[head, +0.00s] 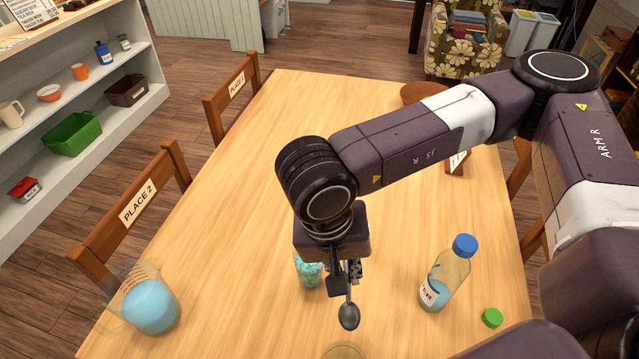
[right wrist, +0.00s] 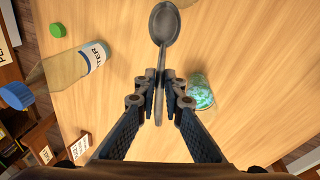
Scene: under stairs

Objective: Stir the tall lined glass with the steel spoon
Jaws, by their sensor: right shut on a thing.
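The steel spoon (head: 348,316) is in my right gripper (head: 345,272), held above the table with its bowl toward the near edge. In the right wrist view, the right gripper (right wrist: 162,82) is shut on the handle of the spoon (right wrist: 165,25). A clear rim (head: 343,352) shows at the bottom edge of the head view, just below the spoon; I cannot tell if it is the tall lined glass. A glass with a teal speckled pattern (head: 308,272) stands partly behind the gripper; it also shows in the right wrist view (right wrist: 200,92). My left gripper is not in view.
A pitcher of blue liquid (head: 150,304) stands at the left of the wooden table (head: 290,110). A blue-capped bottle (head: 446,272) and a green cap (head: 492,317) are at the right. Chairs line the table. The table's far part is mostly clear.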

